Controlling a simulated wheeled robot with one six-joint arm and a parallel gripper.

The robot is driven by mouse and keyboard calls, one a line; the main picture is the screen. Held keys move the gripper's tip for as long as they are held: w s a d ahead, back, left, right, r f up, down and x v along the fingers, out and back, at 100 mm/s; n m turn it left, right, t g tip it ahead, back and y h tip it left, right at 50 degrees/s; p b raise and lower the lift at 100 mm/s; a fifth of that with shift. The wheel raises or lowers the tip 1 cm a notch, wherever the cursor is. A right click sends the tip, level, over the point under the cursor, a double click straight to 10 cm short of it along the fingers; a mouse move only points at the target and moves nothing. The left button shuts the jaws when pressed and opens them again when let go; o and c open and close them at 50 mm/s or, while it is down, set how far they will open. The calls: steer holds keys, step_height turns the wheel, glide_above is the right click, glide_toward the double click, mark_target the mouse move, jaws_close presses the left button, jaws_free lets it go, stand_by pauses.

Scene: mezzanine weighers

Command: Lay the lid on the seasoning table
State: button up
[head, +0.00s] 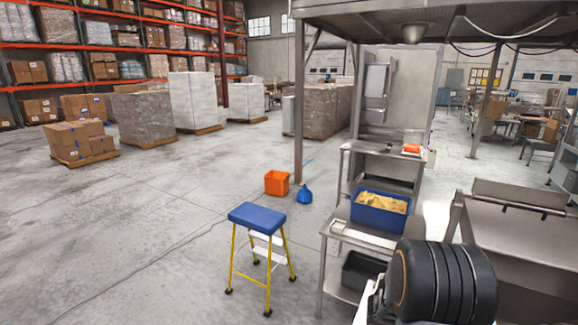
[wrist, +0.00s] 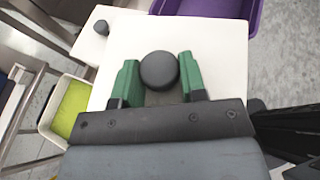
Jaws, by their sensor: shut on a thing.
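The lid (wrist: 220,60) is a flat white panel with a round dark knob (wrist: 159,70), seen from above in the wrist view. My gripper (wrist: 159,80) is shut on this knob, with a green finger on each side. A second dark knob (wrist: 101,27) shows near the panel's upper left corner. In the head view my dark wrist hides most of the lid. A steel table (head: 345,235) with a blue tub (head: 380,224) of yellow stuff stands just beyond my arm; I cannot tell whether it is the seasoning table.
A cream bin with yellow-green inside (wrist: 45,118) and a purple bin (wrist: 258,15) lie beyond the lid's edges. A steel bench (head: 525,235) stands right.

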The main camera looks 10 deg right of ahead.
steer(key=shift+w+n+t, duration=0.5)
steer(key=w+a+n+t, duration=0.1)
steer(key=w, duration=0.1)
steer(key=w+n+t, duration=0.1)
steer(key=w+t, duration=0.1)
steer(key=w+a+n+t, duration=0.1)
steer(key=w+n, duration=0.1)
steer(key=shift+a+f+t+b, duration=0.1)
steer(key=shift+a+t+b, duration=0.25)
steer(key=shift+t+b, duration=0.05)
steer(key=w+a+n+t+y+b, duration=0.1)
steer(key=w+a+n+t+y, duration=0.2)
steer(key=a, duration=0.5)
steer(key=w+a+n+t+y+b, duration=0.1)
steer(key=w+a+n+t+y, duration=0.2)
steer(key=a, duration=0.6)
steer(key=w+a+n+t+y+b, duration=0.1)
steer(key=w+a+n+t+y, duration=0.2)
steer(key=a, duration=0.6)
steer(key=w+n+t, duration=0.1)
steer(key=w+n, duration=0.1)
steer(key=n, duration=0.1)
steer(key=shift+w+n+b, duration=0.3)
steer(key=shift+b, duration=0.05)
steer(key=shift+t, duration=0.3)
